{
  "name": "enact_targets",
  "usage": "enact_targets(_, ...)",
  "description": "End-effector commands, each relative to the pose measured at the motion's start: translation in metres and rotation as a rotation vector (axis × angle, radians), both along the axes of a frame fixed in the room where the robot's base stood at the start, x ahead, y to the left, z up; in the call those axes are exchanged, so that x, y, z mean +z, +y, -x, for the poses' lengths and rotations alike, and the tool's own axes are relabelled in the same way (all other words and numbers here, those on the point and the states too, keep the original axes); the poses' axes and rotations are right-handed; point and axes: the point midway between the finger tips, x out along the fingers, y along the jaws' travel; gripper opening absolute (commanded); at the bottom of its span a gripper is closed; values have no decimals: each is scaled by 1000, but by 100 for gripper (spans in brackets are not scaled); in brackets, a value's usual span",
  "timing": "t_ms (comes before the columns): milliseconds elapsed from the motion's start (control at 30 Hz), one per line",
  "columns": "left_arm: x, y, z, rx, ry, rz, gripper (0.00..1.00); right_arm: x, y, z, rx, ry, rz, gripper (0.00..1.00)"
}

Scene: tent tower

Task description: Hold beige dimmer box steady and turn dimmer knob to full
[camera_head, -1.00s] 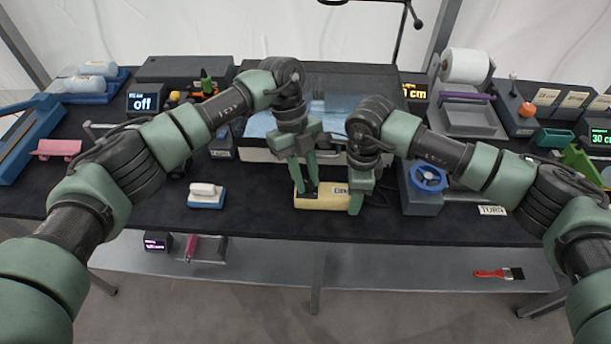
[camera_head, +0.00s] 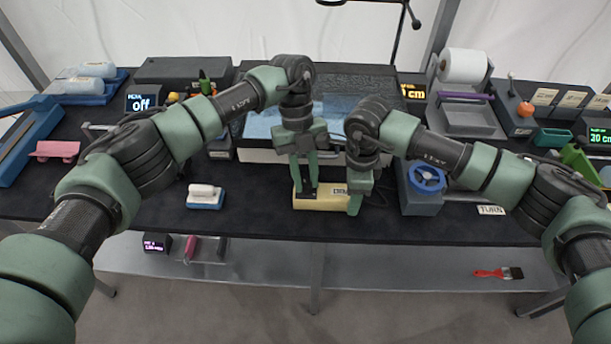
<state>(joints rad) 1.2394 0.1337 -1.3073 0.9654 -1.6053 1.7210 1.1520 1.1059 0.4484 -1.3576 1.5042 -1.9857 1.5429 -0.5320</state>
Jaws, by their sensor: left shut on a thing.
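The beige dimmer box (camera_head: 325,204) lies on the dark tabletop near its front edge, with a small label on its top right. My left gripper (camera_head: 306,192) points down onto the box's left part. Its fingers are shut on the dimmer knob, which is mostly hidden between them. My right gripper (camera_head: 355,208) is at the box's right end, with its green fingers against or just beside it. Whether it grips the box cannot be made out.
A blue handwheel (camera_head: 427,179) on a grey block stands just right of my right gripper. A white-and-blue block (camera_head: 205,196) lies to the left. A glass-topped tray (camera_head: 262,126) is behind the grippers. Dark tabletop is free at front left.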

Motion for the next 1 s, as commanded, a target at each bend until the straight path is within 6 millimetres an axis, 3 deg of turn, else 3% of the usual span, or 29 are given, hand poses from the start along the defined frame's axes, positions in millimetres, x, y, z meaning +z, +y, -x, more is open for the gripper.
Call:
enact_targets(33,0,0,0,0,1,0,26,0,0,0,-1,-1,0,1)
enact_targets(100,0,0,0,0,1,0,46,0,0,0,-1,-1,0,1)
enact_targets(533,8,1,-4,2,-1,0,46,0,0,0,0,0,0,1)
enact_targets(1000,92,12,-36,2,-2,1,46,0,0,0,0,0,0,1)
